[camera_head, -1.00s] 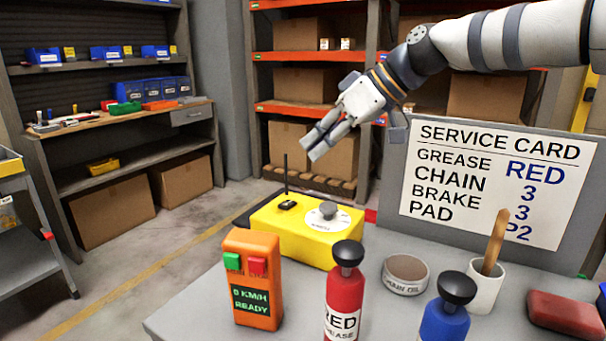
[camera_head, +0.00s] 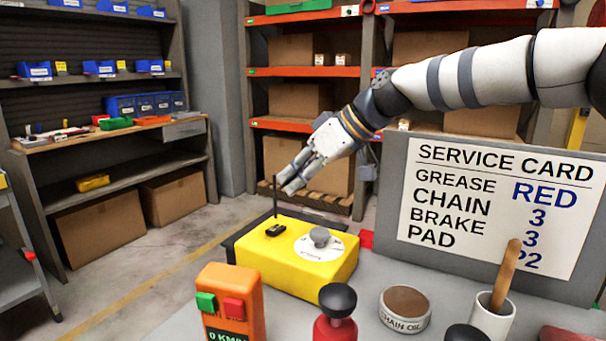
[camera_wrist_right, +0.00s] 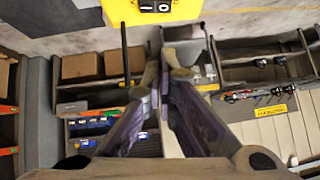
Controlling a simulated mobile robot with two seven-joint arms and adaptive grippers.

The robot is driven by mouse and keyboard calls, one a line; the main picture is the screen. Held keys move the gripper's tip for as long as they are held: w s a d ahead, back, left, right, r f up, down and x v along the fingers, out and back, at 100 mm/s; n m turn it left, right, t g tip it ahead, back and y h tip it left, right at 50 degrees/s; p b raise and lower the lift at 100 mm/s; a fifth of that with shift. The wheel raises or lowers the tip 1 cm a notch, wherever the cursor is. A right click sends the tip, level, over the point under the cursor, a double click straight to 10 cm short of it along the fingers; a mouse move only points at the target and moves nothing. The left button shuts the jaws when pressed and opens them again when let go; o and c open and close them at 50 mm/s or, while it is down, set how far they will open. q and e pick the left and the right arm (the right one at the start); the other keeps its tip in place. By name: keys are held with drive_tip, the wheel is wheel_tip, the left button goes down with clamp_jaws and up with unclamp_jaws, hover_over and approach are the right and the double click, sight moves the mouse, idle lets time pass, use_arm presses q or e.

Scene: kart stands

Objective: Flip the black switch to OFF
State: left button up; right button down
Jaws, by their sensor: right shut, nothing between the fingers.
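The black switch (camera_head: 275,230) is a small dark rocker on top of the yellow box (camera_head: 302,276), left of the round grey knob (camera_head: 320,238). In the right wrist view the switch (camera_wrist_right: 155,5) is cut off at the top edge, on the yellow box (camera_wrist_right: 190,12), with white marks on it. Which way it is tipped I cannot tell. My right gripper (camera_head: 287,188) is shut and empty. It hangs above the switch, apart from it, close to the thin black antenna. In the right wrist view its fingers (camera_wrist_right: 166,70) point toward the box. My left gripper is out of view.
A thin black antenna (camera_head: 275,196) stands up by the switch. The orange device (camera_head: 230,300), red bottle (camera_head: 336,318), chain oil tin (camera_head: 405,309) and white cup (camera_head: 488,315) stand in front. The service card board (camera_head: 490,215) stands to the right.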

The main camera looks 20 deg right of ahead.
sight(279, 229)
drive_tip(key=x, duration=0.4)
drive_tip(key=shift+f, duration=0.25)
drive_tip(key=f, duration=0.2)
drive_tip(key=shift+a+f, duration=0.2)
drive_tip(key=shift+f, duration=0.2)
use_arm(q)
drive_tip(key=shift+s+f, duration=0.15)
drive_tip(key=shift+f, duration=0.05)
use_arm(e)
drive_tip(key=shift+f, duration=0.4)
